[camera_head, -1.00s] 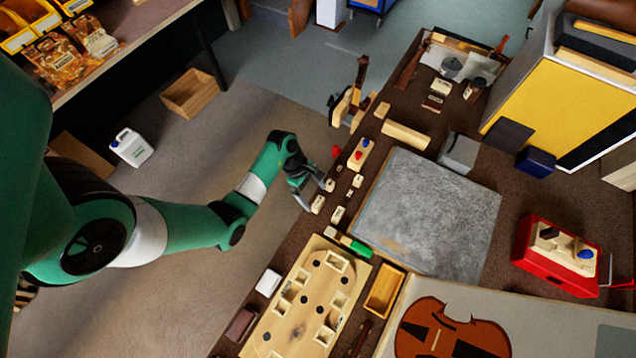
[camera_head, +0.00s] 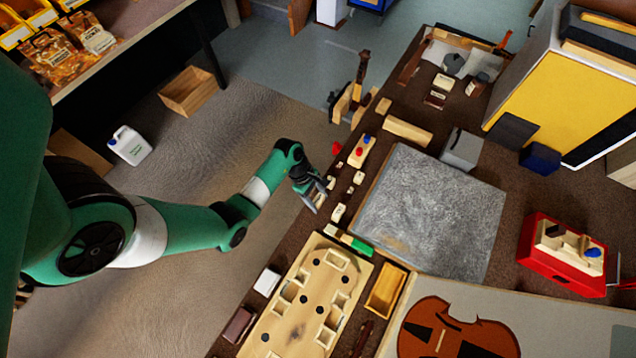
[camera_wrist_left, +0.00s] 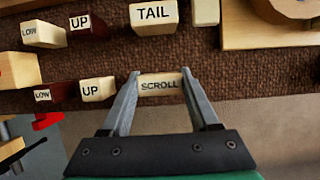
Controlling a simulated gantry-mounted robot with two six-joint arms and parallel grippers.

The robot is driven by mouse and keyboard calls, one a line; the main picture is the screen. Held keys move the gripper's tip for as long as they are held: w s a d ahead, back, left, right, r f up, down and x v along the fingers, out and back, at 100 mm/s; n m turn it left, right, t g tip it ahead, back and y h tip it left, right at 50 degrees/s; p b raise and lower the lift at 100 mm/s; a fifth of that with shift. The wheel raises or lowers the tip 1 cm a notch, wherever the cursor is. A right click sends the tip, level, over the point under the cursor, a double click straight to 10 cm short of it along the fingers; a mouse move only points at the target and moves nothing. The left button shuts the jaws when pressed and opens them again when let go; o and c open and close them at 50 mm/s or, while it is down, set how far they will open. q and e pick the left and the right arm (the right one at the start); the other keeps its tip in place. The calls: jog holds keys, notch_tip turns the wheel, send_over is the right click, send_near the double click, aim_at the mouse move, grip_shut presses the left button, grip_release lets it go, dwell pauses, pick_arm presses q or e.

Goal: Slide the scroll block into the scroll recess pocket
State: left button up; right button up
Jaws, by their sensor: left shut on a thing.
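The cream scroll block, labelled SCROLL (camera_wrist_left: 160,86), is between the fingers of my left gripper in the left wrist view. My left gripper (camera_head: 317,198) is shut on it at the bench's left edge; the block is mostly hidden by the fingers in the head view. I cannot tell whether it is clear of the bench top. The pale wooden board with several pockets (camera_head: 286,327) lies lower in the head view, apart from the gripper. Its pocket labels are too small to read, so I cannot tell which is the scroll recess. My right gripper is not in view.
A TAIL block (camera_wrist_left: 153,15) and an UP block (camera_wrist_left: 97,89) sit close to the gripper. A green-ended tool (camera_head: 361,248) lies at the board's upper end, with an open wooden tray (camera_head: 399,278) beside the board. A grey slab (camera_head: 430,215) fills the bench's middle.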

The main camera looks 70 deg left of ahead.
aim_at(318, 200)
pick_arm(q)
jog(key=shift+c, duration=0.3)
jog(key=shift+r+p, duration=0.35)
jog(key=shift+r, duration=0.25)
notch_tip(318, 200, up, 3)
jog(key=shift+s+d+p, duration=0.1)
jog(key=shift+p, duration=0.85)
jog(key=s+d+r+p, duration=0.5)
jog(key=s+d+r, duration=0.3)
jog(key=s+d, duration=0.1)
jog(key=shift+s+r+p, duration=0.35)
jog(key=shift+s+r, duration=0.05)
jog(key=shift+s, duration=0.25)
